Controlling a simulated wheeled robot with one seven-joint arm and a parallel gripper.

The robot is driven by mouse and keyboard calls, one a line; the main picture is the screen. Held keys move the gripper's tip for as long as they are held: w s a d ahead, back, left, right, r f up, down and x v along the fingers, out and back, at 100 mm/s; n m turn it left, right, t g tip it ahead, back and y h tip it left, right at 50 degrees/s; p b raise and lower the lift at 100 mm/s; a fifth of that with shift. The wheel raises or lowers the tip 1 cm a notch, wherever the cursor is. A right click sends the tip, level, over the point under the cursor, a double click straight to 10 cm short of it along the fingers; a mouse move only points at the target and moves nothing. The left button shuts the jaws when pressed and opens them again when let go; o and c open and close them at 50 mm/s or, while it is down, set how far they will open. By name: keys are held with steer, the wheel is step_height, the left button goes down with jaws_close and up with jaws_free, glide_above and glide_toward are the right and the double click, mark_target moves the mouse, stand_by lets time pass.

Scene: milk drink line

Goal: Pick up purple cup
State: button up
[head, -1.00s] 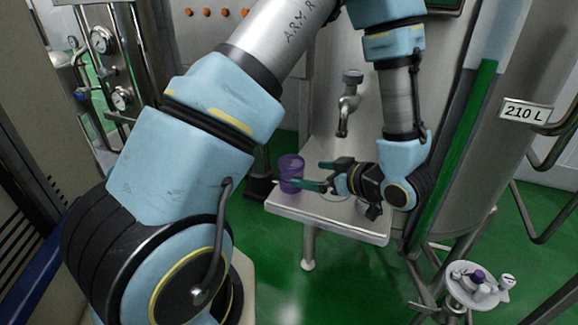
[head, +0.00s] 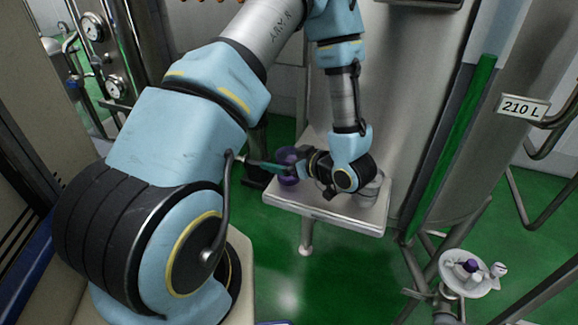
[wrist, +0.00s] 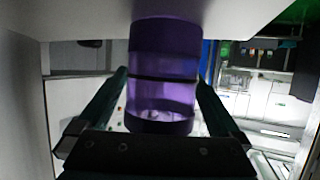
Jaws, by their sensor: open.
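The purple cup (head: 288,181) is on the small steel shelf (head: 325,221), partly hidden by my gripper. My gripper (head: 265,165) reaches in from the right at cup height, its green fingers extending past the cup to the left. In the wrist view the translucent purple cup (wrist: 163,95) stands between the two fingers (wrist: 160,85), one along each side. The fingers are open. I cannot tell whether either finger touches the cup.
A large steel tank with a 210 L label (head: 523,107) and a green vertical strip (head: 458,140) stands right of the shelf. A white round dish (head: 468,285) with small items is at lower right. Green floor lies below the shelf.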

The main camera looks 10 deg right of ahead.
steer(key=shift+a, duration=0.1)
steer(key=c, duration=1.3)
